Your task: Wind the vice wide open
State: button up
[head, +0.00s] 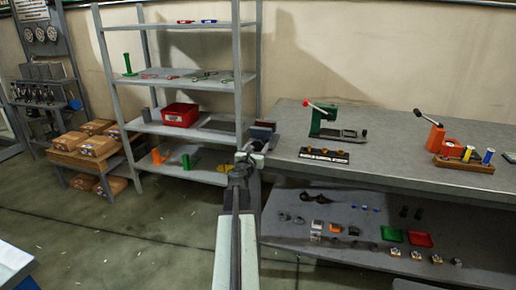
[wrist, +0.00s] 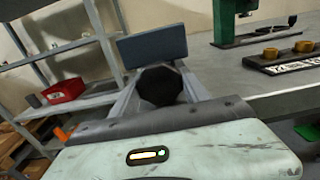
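The vice (head: 264,129) is at the left end of the workbench, where it shows small in the head view. In the wrist view its blue-grey jaw block (wrist: 152,46) stands behind a dark, many-sided knob (wrist: 161,86). My gripper (head: 246,157) is at the near left side of the vice. In the wrist view the two pale fingers of my gripper (wrist: 160,92) lie on either side of the knob, close to it. I cannot tell whether they press on it. How far apart the jaws stand is hidden.
The workbench (head: 385,131) carries a green press (head: 326,122), a dark rack with brass pieces (head: 324,155) and an orange lever tool (head: 437,137). A shelf unit with a red bin (head: 180,115) stands to the left. The floor in front is clear.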

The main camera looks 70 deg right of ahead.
jog(key=n, duration=0.3)
jog(key=o, duration=1.4)
jog(key=shift+s, duration=0.1)
jog(key=shift+c, duration=0.2)
